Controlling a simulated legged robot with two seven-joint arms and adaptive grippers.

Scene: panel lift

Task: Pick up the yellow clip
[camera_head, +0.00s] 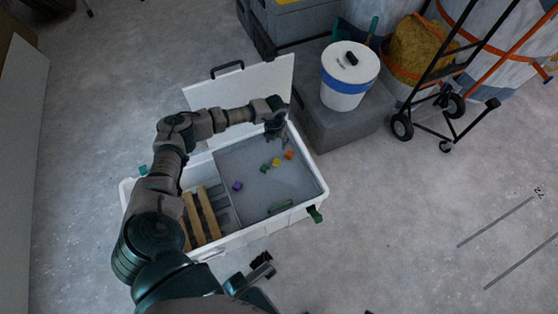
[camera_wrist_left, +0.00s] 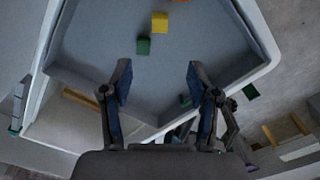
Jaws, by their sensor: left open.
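The yellow clip (camera_head: 276,162) lies on the grey floor of the white box's large compartment, between an orange clip (camera_head: 288,155) and a green clip (camera_head: 265,168). The left wrist view shows the yellow clip (camera_wrist_left: 160,22) near the top centre, with the green clip (camera_wrist_left: 143,46) just below it and a sliver of orange above. My left gripper (camera_head: 281,138) is over the box's far right part, beyond the yellow clip in the head view. In the left wrist view its two fingers (camera_wrist_left: 157,82) are apart with nothing between them.
The white box (camera_head: 265,232) has a raised lid (camera_head: 275,78) and a side compartment with wooden slats (camera_head: 202,213). A purple clip (camera_head: 237,186) and a green piece (camera_head: 280,206) lie inside. A white bucket (camera_head: 345,92) stands behind; floor at right is clear.

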